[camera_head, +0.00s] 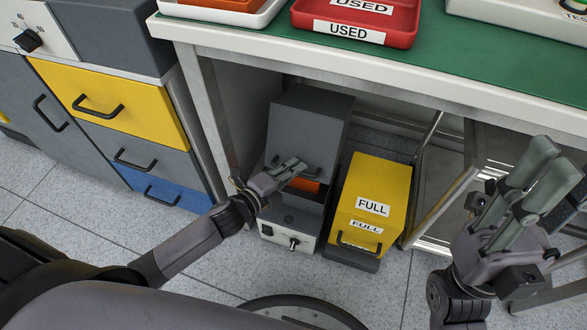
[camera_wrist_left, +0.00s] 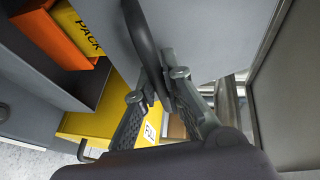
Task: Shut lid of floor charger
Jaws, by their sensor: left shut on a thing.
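The floor charger (camera_head: 288,238) is a grey box with a knob and switches on its front, standing under the workbench. Its grey lid (camera_head: 312,118) is raised, and the lid's flat face also shows in the left wrist view (camera_wrist_left: 220,35). My left gripper (camera_head: 296,166) is shut on the lid's dark curved handle (camera_wrist_left: 146,45). A yellow and orange battery pack (camera_wrist_left: 82,28) sits in the open charger; in the head view only its orange part (camera_head: 306,185) shows under my gripper. My right gripper (camera_head: 551,164) is open and empty at the right.
A yellow bin (camera_head: 372,190) marked FULL stands close to the charger's right. A drawer cabinet (camera_head: 120,120) stands at the left. The workbench (camera_head: 400,88) overhangs the charger and carries red trays (camera_head: 395,22). Free floor lies in front.

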